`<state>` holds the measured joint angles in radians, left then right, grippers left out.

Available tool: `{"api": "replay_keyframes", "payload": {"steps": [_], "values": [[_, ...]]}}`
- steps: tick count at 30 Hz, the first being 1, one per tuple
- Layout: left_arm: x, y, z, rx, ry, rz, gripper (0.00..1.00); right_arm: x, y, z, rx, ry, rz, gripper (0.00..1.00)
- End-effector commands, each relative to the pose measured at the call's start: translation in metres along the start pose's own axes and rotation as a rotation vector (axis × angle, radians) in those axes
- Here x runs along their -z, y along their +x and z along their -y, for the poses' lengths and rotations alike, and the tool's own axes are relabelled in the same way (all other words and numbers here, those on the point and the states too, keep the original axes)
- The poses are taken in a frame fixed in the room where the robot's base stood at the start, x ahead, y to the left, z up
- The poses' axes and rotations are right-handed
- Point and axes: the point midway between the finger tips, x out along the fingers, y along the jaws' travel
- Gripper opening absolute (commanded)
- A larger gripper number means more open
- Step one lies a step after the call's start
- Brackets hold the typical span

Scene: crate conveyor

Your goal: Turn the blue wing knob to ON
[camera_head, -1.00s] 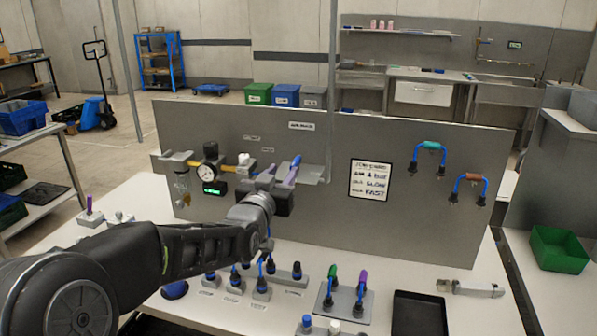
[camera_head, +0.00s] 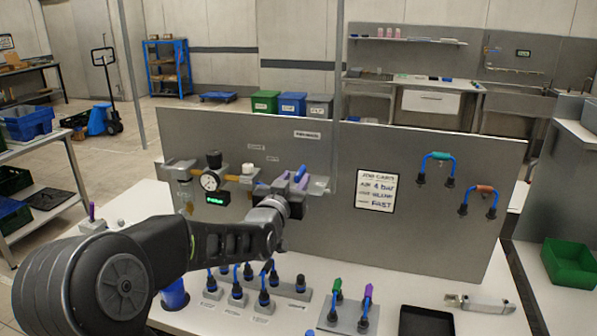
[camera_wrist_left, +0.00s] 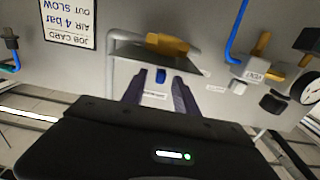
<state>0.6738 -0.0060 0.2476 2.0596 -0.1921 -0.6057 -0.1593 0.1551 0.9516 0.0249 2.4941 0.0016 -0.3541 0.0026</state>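The blue wing knob (camera_head: 300,173) is on the upright grey panel, at the right end of the pipe line, beside a grey bracket. My left gripper (camera_head: 292,184) is at the knob, its purple fingers pointing at the panel. In the left wrist view the knob (camera_wrist_left: 161,75) shows between the two spread fingertips (camera_wrist_left: 157,88), with gaps on both sides, so the gripper looks open. The gripper body partly hides the knob's mount. I cannot read an ON mark or tell the knob's setting. My right gripper is not in view.
A pressure gauge (camera_head: 210,181) and green-lit display (camera_head: 217,198) sit left of the knob. A job card (camera_head: 376,186) and two blue hoses are to the right. Several blue-handled pieces stand on the white table below, near a black tray (camera_head: 427,322).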

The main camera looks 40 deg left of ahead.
Motion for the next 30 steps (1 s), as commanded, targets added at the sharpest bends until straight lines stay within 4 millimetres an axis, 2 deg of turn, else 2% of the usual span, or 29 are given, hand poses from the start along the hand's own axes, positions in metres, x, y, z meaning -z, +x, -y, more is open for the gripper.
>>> {"api": "replay_keyframes", "payload": {"steps": [3,6,17,30], "values": [[0.002,0.018,0.000,-0.001,-0.002,0.001,0.35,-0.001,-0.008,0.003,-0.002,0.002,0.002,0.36],[0.001,0.028,0.000,0.000,-0.001,0.001,0.35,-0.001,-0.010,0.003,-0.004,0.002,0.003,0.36],[0.000,0.033,0.000,0.000,0.000,0.000,0.35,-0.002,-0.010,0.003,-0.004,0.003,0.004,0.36],[0.000,0.033,0.000,0.000,0.000,0.000,0.00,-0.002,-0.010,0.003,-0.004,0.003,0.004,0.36]]}}
